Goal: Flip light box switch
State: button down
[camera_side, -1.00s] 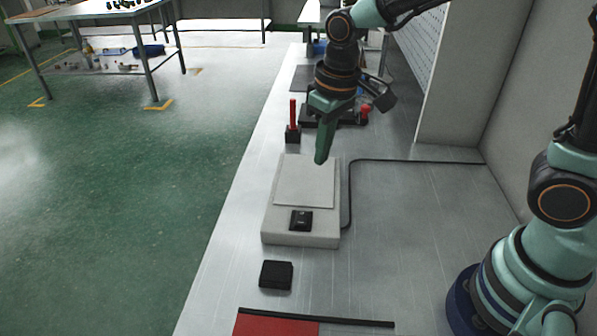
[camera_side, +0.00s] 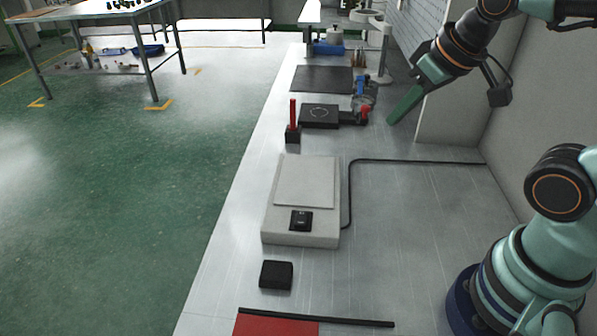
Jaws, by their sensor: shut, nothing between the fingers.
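The light box (camera_side: 270,219) is a pale, low box on the metal bench, with a flat light grey panel (camera_side: 304,181) on top. Its black switch (camera_side: 301,220) sits on the near part of the top; which way the rocker is set is too small to tell. My gripper (camera_side: 391,121) has green fingers, is shut and empty, and hangs in the air up and to the right of the light box, well apart from it. Nothing covers the box or switch.
A black cable (camera_side: 420,161) runs from the box's right side to the wall. A red stick in a black holder (camera_side: 293,136) and a black device (camera_side: 319,116) stand behind the box. A black block (camera_side: 276,275) lies in front.

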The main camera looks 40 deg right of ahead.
jog(key=shift+a, duration=0.1)
jog(key=n+g, duration=0.6)
jog(key=n, duration=0.3)
send_over(301, 221)
jog(key=shift+f, duration=2.8)
notch_tip(301, 221, down, 14)
